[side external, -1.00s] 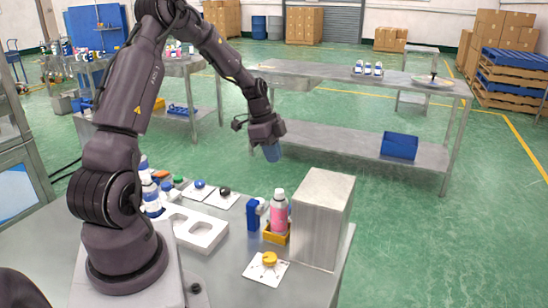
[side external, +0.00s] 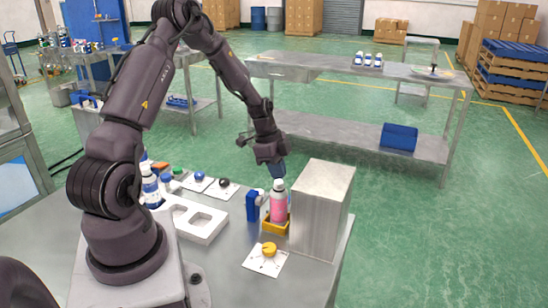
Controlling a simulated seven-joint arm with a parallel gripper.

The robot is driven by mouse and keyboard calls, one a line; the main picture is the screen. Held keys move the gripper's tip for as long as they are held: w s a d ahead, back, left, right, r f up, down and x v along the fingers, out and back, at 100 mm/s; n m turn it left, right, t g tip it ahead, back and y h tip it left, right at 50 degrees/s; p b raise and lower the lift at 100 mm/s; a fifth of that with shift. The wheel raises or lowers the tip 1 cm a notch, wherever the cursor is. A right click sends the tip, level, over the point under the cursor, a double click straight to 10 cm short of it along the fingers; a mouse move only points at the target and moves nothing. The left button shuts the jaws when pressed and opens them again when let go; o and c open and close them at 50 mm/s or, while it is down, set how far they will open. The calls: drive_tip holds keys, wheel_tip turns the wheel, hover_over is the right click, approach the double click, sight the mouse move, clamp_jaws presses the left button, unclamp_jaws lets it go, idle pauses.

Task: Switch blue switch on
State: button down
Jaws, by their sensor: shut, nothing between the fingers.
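The blue switch (side external: 199,176) is a small round blue knob on a white plate, at the back of the near table. My gripper (side external: 278,172) points down above the table's back part, to the right of the blue switch and well apart from it. It is shut and empty, its fingers small and dark blue in this view. It is just above or behind the pink bottle (side external: 278,203); the exact gap cannot be told.
A black knob (side external: 224,182), a green knob (side external: 177,174) and a yellow knob (side external: 269,249) are on the table. A blue block (side external: 253,205) and a tall metal box (side external: 320,212) flank the pink bottle. A white tray (side external: 193,222) lies near my base.

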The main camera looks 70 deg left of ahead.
drive_tip(key=x, duration=0.6)
drive_tip(key=shift+s+a, duration=0.25)
drive_tip(key=shift+f, duration=0.6)
drive_tip(key=shift+s+f, duration=0.1)
drive_tip(key=shift+f, duration=0.2)
drive_tip(key=shift+w+a+r, duration=0.3)
drive_tip(key=shift+w+a, duration=0.2)
drive_tip(key=shift+w, duration=0.1)
